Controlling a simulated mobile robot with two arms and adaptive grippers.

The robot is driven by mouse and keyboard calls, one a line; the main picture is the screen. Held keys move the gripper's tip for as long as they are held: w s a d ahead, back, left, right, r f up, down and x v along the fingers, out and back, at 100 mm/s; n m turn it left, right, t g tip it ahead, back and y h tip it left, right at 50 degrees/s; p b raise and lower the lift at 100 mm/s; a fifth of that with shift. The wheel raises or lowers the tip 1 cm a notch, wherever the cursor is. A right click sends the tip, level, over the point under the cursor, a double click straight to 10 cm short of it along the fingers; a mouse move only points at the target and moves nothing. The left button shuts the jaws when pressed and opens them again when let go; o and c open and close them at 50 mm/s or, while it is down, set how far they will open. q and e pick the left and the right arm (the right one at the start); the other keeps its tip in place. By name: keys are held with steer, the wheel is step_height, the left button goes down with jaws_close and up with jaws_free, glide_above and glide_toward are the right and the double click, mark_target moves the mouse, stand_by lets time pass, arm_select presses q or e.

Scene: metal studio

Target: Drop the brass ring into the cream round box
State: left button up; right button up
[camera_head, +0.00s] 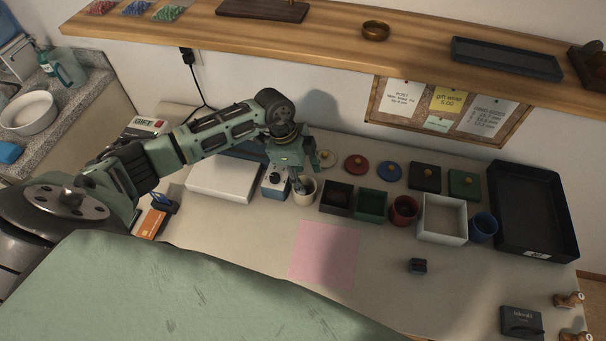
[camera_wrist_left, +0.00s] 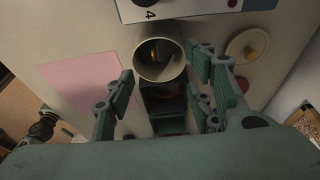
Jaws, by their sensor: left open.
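The cream round box (camera_head: 304,196) stands without a lid on the table, at the left end of a row of small boxes. In the left wrist view its open mouth (camera_wrist_left: 136,52) faces the camera. A small brass-coloured thing (camera_wrist_left: 153,50), which looks like the brass ring, shows inside it, partly in shadow. My left gripper (camera_head: 300,181) is over the cream box, pointing down. Its fingers (camera_wrist_left: 163,88) are spread apart with nothing between them that I can make out.
Right of the cream box stand a black box (camera_head: 336,208), a green box (camera_head: 371,208) and other small boxes. Several lids lie behind, including a cream lid (camera_head: 325,159). A pink sheet (camera_head: 324,254) lies in front. A brass dish (camera_head: 376,31) sits on the shelf above.

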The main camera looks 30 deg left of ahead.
arm_select(q)
steer(key=v, duration=1.2)
steer(key=shift+d, duration=0.1)
stand_by(0.5)
